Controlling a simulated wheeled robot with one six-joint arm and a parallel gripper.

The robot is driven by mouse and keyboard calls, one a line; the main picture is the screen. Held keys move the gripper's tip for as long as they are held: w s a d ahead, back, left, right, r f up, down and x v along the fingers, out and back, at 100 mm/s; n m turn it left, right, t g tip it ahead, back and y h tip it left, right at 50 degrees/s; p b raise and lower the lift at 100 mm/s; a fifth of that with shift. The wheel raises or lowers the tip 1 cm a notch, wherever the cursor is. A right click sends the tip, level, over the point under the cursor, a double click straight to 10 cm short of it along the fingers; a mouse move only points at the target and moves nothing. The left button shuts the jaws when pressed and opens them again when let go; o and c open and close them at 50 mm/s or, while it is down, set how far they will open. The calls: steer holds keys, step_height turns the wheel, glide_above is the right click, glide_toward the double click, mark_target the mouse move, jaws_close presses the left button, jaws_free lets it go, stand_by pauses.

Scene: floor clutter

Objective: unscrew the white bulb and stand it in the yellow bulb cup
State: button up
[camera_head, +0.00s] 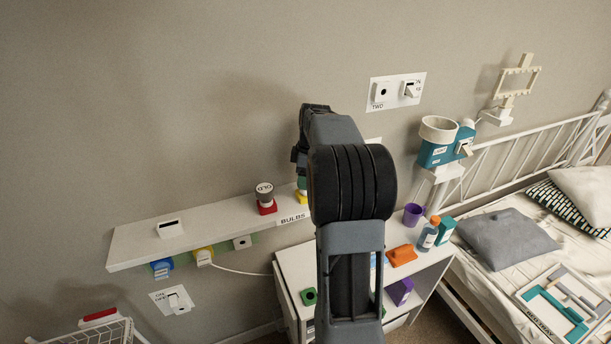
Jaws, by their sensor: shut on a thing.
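My arm rises through the middle of the view and hides the right end of the shelf. My gripper's fingers and whatever is between them are hidden behind the arm. A yellow cup (300,197) shows partly on the shelf, just left of my arm, with a small green part (302,183) above it. I cannot tell whether that green part rests in the cup or is held over it. No white bulb can be made out clearly.
The white shelf (215,227), labelled BULBS, holds a grey bulb marked OLD (265,193) in a red cup (267,208). Blue (161,269) and yellow (203,256) fittings hang below. A cluttered white desk (293,263) stands lower right. The shelf's left part is mostly clear.

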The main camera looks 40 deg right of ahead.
steer(key=shift+f, duration=0.25)
steer(key=shift+o, duration=0.7)
steer(key=o, duration=0.5)
steer(key=shift+o, duration=0.2)
steer(key=shift+r, duration=0.1)
step_height(320, 180, up, 14)
steer(key=s+d, duration=0.1)
steer(key=shift+f, duration=0.25)
steer(key=shift+d, duration=0.1)
